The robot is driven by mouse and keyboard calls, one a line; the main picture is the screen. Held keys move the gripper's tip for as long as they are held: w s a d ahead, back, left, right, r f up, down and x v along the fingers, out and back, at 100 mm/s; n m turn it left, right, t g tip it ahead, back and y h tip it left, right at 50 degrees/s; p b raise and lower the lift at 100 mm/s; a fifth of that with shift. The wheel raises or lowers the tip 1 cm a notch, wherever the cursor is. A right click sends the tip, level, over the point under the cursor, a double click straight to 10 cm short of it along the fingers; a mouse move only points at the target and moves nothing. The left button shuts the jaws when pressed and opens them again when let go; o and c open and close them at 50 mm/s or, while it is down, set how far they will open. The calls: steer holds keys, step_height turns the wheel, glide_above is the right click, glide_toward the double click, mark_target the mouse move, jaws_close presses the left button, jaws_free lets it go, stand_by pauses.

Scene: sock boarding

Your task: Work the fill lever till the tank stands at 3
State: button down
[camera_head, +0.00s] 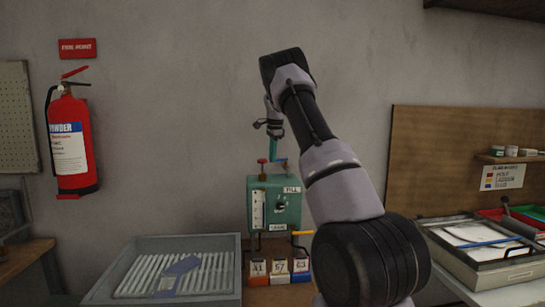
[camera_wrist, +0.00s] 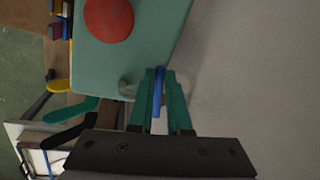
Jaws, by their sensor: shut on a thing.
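The green fill tank box (camera_head: 274,212) stands on the bench against the wall, with a FILL label at its upper right. A white gauge strip (camera_head: 257,209) is on its left front; its reading is too small to tell. A dark dial (camera_head: 281,207) sits right of it. A blue lever (camera_wrist: 158,92) rises at the box top. My gripper (camera_wrist: 158,95) has its green fingers shut on the lever, one on each side. My gripper (camera_head: 273,158) also shows above the box in the head view. A red knob (camera_wrist: 108,18) is on the box top beside the lever.
Numbered bins (camera_head: 279,269) stand below the box. A grey tray (camera_head: 170,272) with white slats is at the left. A red extinguisher (camera_head: 72,140) hangs on the wall. A case (camera_head: 500,262) with papers lies at the right.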

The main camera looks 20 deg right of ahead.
steer(key=shift+w+d+r+m+h, duration=0.15)
steer(key=shift+w+m, duration=0.3)
steer(key=shift+m, duration=0.35)
steer(key=shift+w+a+f+m+h, duration=0.15)
steer(key=shift+w+m, duration=0.3)
steer(key=shift+m, duration=0.35)
steer(key=shift+d+r, duration=0.1)
steer(key=c, duration=0.9)
jaws_free()
steer(key=shift+o, duration=0.2)
step_height(320, 180, up, 10)
steer(key=s, duration=0.2)
steer(key=shift+a+r, duration=0.25)
steer(key=shift+a, duration=0.1)
